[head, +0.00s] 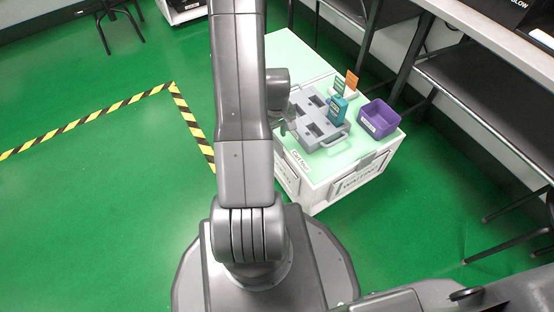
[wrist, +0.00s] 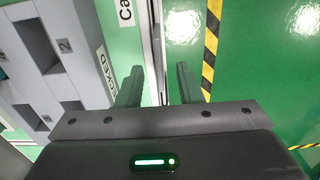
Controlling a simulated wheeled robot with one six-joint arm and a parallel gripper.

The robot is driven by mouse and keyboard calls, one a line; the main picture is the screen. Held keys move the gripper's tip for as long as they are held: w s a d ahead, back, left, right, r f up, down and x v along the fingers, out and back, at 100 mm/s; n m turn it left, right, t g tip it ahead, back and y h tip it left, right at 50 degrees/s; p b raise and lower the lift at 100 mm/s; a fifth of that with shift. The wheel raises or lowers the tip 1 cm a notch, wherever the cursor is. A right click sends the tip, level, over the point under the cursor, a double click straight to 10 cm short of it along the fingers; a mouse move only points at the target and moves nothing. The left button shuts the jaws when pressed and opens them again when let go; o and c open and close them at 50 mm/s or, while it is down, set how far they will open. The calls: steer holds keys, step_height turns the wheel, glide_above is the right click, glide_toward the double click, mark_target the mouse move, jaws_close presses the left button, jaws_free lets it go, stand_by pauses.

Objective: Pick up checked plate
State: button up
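In the head view, a plate ending in "D" (head: 287,178) is on the cart's left side, partly hidden by my arm. A second framed plate, "WAITING" (head: 358,176), is on the cart's front right side. My gripper (head: 285,128) is over the cart's left edge.
The pale green cart top (head: 345,152) carries a grey tray with slots (head: 318,118), a teal tester (head: 338,110), an orange tester (head: 351,80) and a purple bin (head: 379,118). Benches (head: 480,100) stand at the right. Green floor left of the cart is open, with striped tape (head: 190,120).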

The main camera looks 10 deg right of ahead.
mark_target(277, 138)
step_height(277, 138, down, 4)
steer(key=shift+r+b, duration=0.1)
steer(key=shift+b, duration=0.6)
steer(key=shift+r, duration=0.1)
jaws_close()
steer(key=shift+r, duration=0.1)
